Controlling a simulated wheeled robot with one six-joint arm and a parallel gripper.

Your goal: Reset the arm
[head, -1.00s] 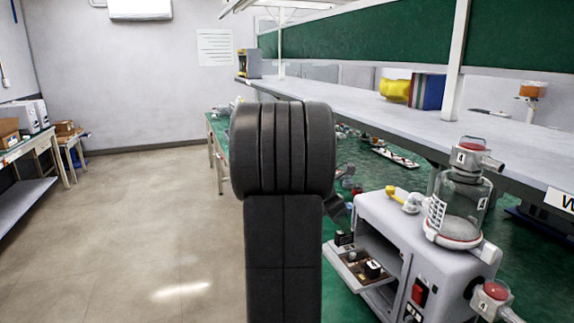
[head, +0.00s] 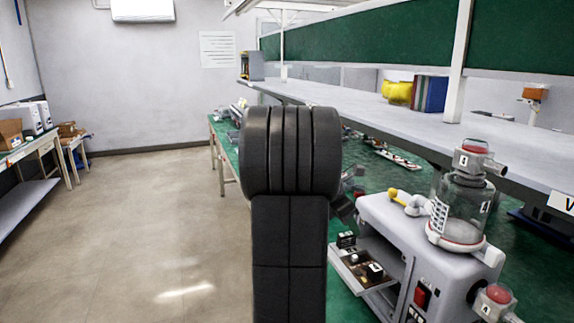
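My dark arm stands upright in the middle of the head view and blocks part of the bench. Its gripper end is not clearly visible, as it is hidden behind the thick round joint or out of view. To the right of the arm, a grey pump machine (head: 452,262) stands on the green bench top. A clear canister (head: 463,212) with a red-topped cap sits upright on it, marked 4. An open tray (head: 362,272) sticks out of the machine's front with small dark blocks on it.
A grey shelf (head: 390,122) runs above the bench, with a yellow object (head: 397,92) and dark books (head: 429,93) on it. A second red-capped part (head: 495,300) is at the lower right. The floor (head: 150,230) at left is clear. Side tables (head: 35,150) stand far left.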

